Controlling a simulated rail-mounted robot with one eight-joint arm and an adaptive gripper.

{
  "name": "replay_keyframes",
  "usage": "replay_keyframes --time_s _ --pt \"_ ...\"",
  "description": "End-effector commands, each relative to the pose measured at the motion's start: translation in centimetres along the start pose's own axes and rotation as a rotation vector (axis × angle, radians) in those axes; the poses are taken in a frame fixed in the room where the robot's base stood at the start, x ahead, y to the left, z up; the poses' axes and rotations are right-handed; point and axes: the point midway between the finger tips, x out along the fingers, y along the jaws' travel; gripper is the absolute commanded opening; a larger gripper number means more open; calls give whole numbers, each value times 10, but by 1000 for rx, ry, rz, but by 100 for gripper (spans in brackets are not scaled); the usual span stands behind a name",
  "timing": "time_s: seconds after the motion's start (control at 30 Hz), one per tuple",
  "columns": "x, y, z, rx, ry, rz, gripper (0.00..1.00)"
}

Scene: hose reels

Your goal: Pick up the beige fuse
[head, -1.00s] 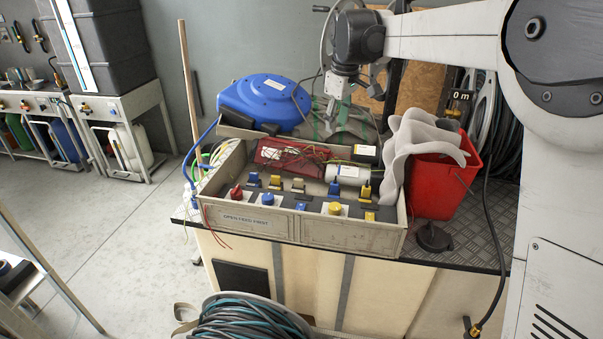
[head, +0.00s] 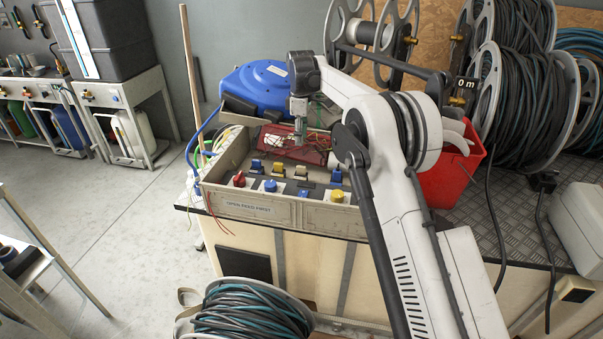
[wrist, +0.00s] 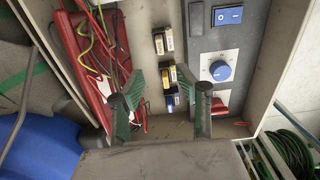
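In the wrist view, a pale beige fuse (wrist: 168,40) stands ahead of the fingertips; a yellowish fuse and a blue fuse (wrist: 172,104) are nearer. I cannot tell the exact shade of the yellowish one. My gripper (head: 299,132) points down above the box, behind the fuse row in the head view. In the wrist view my gripper (wrist: 164,102) has its fingers apart, with nothing held between them.
A red tray (wrist: 85,60) with loose wires lies in the box beside the fuses. A front panel carries a blue knob (wrist: 221,70) and a blue switch (wrist: 229,15). The box walls surround the fuses. A blue hose reel (head: 262,88) and a red bucket (head: 447,178) stand close by.

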Motion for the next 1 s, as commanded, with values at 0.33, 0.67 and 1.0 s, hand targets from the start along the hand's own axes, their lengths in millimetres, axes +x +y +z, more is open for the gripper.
replay_keyframes --time_s 0.33,0.67,1.0 --pt "59 0 0 0 0 0 33" --pt "84 0 0 1 0 0 33" --pt "123 0 0 1 0 0 33"
